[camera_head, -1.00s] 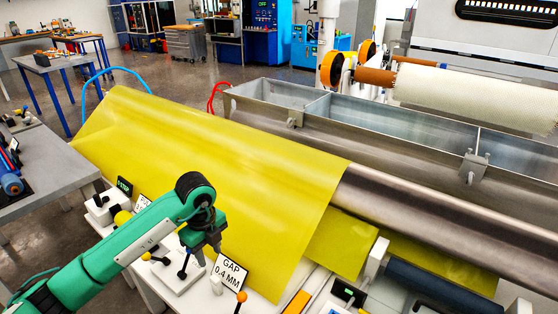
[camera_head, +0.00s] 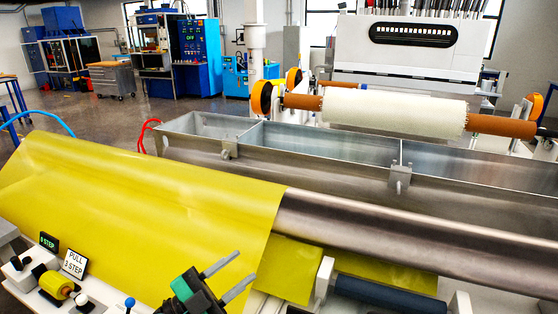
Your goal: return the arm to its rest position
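My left gripper (camera_head: 245,267) shows at the bottom middle. Its two grey fingers are spread apart and point up to the right, with nothing between them. A bit of its green and black body shows at the bottom edge; the rest of the arm is out of the frame. Behind the fingers in the picture lies the yellow sheet (camera_head: 140,205), draped over the steel roller (camera_head: 400,230). I cannot tell how far the fingers are from the sheet. My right gripper is not in view.
A blue-tipped lever (camera_head: 130,302) is left of the gripper. The metal bath (camera_head: 325,145) and a white fabric roll (camera_head: 395,110) are behind. A dark blue roller (camera_head: 385,292) lies lower right.

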